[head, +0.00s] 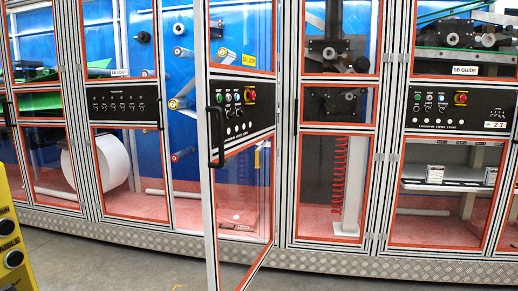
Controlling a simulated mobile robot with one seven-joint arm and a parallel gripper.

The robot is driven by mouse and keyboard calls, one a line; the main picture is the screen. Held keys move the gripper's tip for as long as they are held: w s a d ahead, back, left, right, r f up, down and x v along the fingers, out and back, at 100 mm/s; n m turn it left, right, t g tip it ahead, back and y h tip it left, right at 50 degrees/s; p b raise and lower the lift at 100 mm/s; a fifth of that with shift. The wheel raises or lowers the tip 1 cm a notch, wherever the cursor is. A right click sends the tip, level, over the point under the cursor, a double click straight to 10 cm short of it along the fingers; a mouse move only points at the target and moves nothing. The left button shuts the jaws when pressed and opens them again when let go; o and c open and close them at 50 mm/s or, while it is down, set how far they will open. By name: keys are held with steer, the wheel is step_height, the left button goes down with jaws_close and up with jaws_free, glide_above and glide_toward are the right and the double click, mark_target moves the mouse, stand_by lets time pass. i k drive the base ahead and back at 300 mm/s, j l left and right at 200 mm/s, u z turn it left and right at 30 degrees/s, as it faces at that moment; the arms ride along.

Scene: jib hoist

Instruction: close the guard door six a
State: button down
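One guard door (207,190) stands open in the middle of the head view. It has a grey aluminium frame, clear panes with orange-red edging and a black control panel (240,105) across its middle. Its free edge is on the left and swings out toward me; its right side meets the machine frame. A black pull handle (215,137) is on the free edge. I cannot read a "six a" label on it. The opening (183,205) shows to its left, with a blue back wall and pink floor. My gripper is not in view.
Other guard doors on both sides look shut, such as the one marked 5B LOOP (125,165) and the one marked 5B GUIDE (455,150). A yellow box with black buttons (12,245) stands close at lower left. Grey floor (110,265) is clear before the machine's metal plinth.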

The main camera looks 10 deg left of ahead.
mark_target(221, 137)
steer(key=i+l+u, duration=0.35)
steer(key=i, duration=0.25)
steer(key=i+l+z, duration=0.35)
steer(key=i+l, duration=0.4)
steer(key=l, duration=0.1)
